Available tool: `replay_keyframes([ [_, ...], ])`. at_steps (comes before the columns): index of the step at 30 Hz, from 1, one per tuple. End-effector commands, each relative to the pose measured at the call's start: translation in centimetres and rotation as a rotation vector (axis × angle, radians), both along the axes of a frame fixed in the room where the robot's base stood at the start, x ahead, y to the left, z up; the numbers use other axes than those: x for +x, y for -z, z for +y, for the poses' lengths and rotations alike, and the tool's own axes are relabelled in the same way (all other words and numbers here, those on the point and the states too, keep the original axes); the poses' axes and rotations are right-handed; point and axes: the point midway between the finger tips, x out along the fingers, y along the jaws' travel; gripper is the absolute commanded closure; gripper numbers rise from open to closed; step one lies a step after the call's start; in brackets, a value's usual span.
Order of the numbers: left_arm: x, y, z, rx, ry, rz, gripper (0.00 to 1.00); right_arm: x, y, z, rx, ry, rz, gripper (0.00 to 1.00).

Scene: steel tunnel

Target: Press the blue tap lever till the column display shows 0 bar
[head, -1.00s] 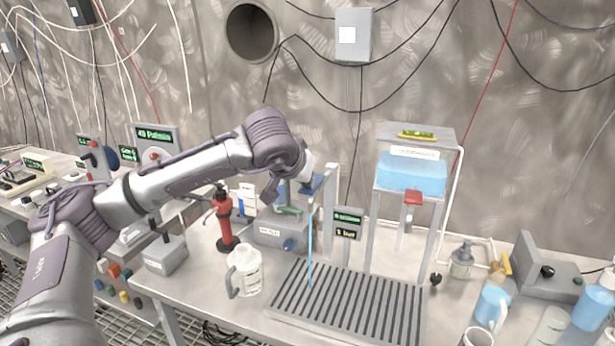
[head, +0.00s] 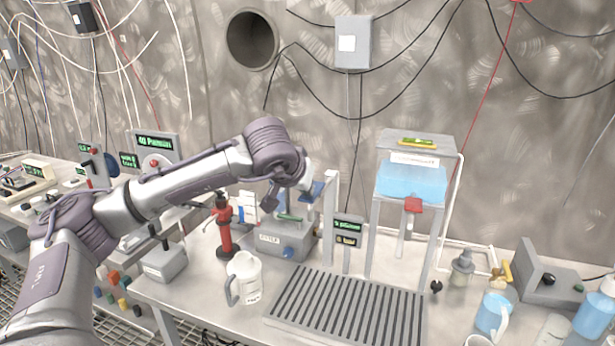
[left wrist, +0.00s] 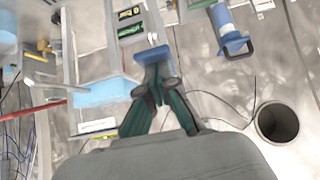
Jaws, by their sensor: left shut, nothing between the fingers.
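The blue tap lever (head: 317,188) sits high beside a grey post, behind the slatted tray (head: 345,312). My left gripper (head: 304,185) is shut and empty at the lever; it partly hides it. In the left wrist view the dark green fingers (left wrist: 157,84) meet at the edge of the blue lever (left wrist: 153,56) and seem to touch it. The column display (head: 347,232) stands right of the tap, with a green upper line and a yellow lower line. The lower line looks like 0 bar, but it is very small. No water stream shows below the tap. My right gripper is not in view.
A white jug (head: 245,279) stands left of the tray, with a red stand (head: 223,232) behind it. A frame with a blue water tank (head: 412,182) rises to the right. Bottles and a blue jug (head: 490,313) crowd the right end.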

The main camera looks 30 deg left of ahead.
Motion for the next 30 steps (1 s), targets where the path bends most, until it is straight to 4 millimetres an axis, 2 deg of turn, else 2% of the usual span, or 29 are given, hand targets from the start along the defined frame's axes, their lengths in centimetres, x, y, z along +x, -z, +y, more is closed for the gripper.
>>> replay_keyframes([
  [8, 0.0, 0.0, 0.0, 0.0, 0.001, 0.003, 1.0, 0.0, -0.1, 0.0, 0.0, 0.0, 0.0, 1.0],
  [18, 0.0, -1.4, 0.0, 0.0, -0.001, 0.003, 1.0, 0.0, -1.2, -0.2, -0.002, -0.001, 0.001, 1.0],
  [30, 0.0, -1.7, 0.0, 0.0, 0.0, 0.002, 1.0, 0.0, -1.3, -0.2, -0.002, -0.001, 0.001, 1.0],
])
